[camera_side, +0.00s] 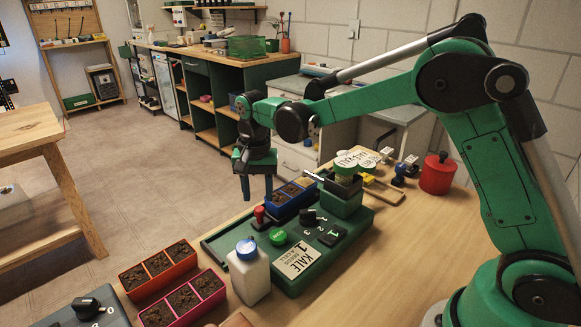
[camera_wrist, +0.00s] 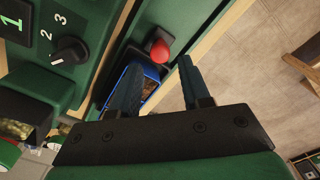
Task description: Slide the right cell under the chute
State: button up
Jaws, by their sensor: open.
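The tray holds soil-filled cells and sits in the channel of the green seeding machine (camera_side: 352,239). The green hopper (camera_side: 341,206) stands on the machine to the right of the tray; the chute's outlet is not clearly visible. In the wrist view the tray (camera_wrist: 151,91) shows partly between and behind my open fingers (camera_wrist: 159,64); they hide part of it. I cannot tell which cell lies under the chute.
A red knob (camera_side: 259,214) stands near the tray; it also shows in the wrist view (camera_wrist: 159,50). Orange (camera_side: 158,264) and pink (camera_side: 184,302) trays and a white bottle (camera_side: 249,275) stand in front. A red canister (camera_side: 438,174) is at the back right.

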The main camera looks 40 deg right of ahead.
aim_at(259, 209)
jog(key=shift+f, duration=1.8)
grip_shut()
